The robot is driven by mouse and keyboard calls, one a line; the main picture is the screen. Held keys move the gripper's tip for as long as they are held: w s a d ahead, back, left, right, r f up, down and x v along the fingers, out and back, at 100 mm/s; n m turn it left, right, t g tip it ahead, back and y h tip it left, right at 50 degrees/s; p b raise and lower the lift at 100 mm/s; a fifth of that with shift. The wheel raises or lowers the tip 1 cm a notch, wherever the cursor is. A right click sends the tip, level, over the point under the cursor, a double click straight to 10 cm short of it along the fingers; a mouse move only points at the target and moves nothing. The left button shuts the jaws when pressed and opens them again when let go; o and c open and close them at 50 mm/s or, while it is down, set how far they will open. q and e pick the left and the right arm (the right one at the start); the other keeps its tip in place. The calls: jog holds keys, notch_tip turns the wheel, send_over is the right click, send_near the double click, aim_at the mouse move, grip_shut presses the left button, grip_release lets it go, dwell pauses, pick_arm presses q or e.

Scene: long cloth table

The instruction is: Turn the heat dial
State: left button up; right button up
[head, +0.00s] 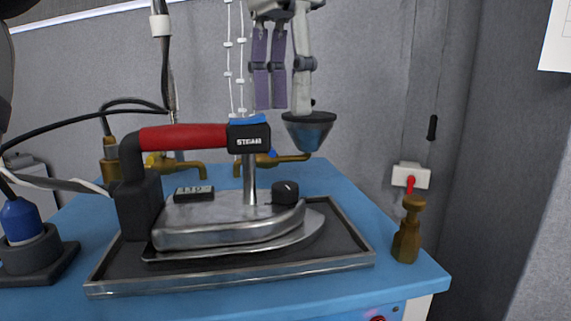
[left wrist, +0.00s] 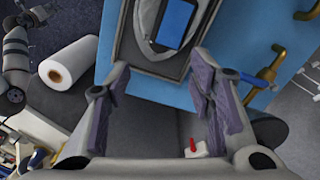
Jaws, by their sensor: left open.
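The heat dial (head: 285,192) is a round black knob with a pale mark, on top of the front part of a silver steam iron (head: 215,220). The iron has a red handle (head: 185,137) and a black block marked STEAM. It rests in a dark metal-rimmed tray (head: 230,286). My left gripper (head: 281,105) hangs from above, higher than the dial and apart from it, fingers down. In the left wrist view, its purple-padded fingers (left wrist: 158,85) are spread with nothing between them. The iron's tip (left wrist: 152,50) lies beyond them; I cannot make out the dial there. My right gripper is not in view.
The tray sits on a blue table (head: 408,262). A brass stand (head: 408,232) is at the right corner. Brass taps (head: 180,168) and a dark funnel-shaped cup (head: 309,132) are behind. A blue bottle (head: 22,220) stands left. A white roll (left wrist: 57,74) lies beyond the table.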

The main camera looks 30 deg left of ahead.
aim_at(285, 185)
pick_arm(q)
notch_tip(285, 185, down, 10)
jog(key=shift+f, duration=0.2)
grip_shut()
